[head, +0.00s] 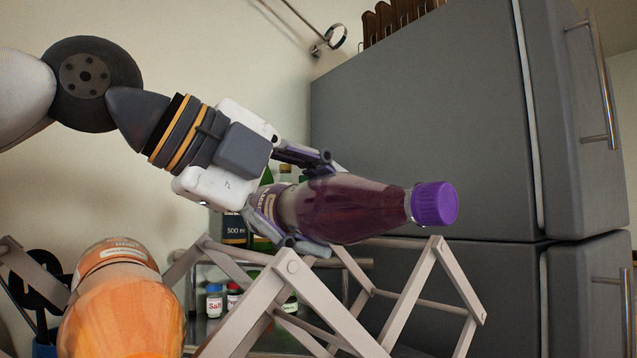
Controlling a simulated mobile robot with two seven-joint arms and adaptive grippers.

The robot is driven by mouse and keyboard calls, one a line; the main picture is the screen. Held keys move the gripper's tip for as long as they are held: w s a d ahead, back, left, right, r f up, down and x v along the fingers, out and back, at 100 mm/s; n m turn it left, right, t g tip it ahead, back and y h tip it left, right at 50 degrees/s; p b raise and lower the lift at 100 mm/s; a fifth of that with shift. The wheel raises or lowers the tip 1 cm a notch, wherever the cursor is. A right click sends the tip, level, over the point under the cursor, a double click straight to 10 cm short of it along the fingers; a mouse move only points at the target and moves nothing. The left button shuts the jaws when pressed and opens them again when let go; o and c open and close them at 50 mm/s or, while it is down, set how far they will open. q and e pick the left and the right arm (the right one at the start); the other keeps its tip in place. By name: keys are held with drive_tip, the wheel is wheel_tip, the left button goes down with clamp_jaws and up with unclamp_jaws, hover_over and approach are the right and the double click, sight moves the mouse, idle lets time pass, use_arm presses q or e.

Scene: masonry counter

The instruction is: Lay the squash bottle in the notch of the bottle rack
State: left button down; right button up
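The squash bottle (352,208) holds dark purple liquid and has a purple cap. It lies nearly level with its cap to the right, above the bottle rack (292,268). My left gripper (305,203) comes in from the left and is shut on the bottle's base end, one finger above and one below. The rack is pale wood with crossed slats forming V-shaped notches. The notch right of the middle peak looks empty, below the held bottle. Whether the bottle touches the rack is hard to tell. My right gripper is not in view.
An orange bottle (122,310) lies in the rack's left notch. Behind the rack, a shelf holds small jars (215,301) and green bottles. A large grey fridge (440,130) stands behind at right. Dark utensils (42,300) stand at the far left.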

use_arm(q)
wheel_tip(320, 180, down, 2)
drive_tip(key=shift+f+b, duration=0.25)
drive_tip(key=shift+b, duration=0.05)
drive_tip(key=shift+f, duration=1.25)
drive_tip(key=c, duration=0.6)
unclamp_jaws()
drive_tip(key=shift+o, duration=0.2)
drive_tip(key=shift+a+f, duration=0.1)
drive_tip(key=shift+f, duration=0.05)
drive_tip(key=v, duration=0.7)
drive_tip(key=shift+s+a, duration=0.15)
drive_tip(key=shift+s, duration=0.05)
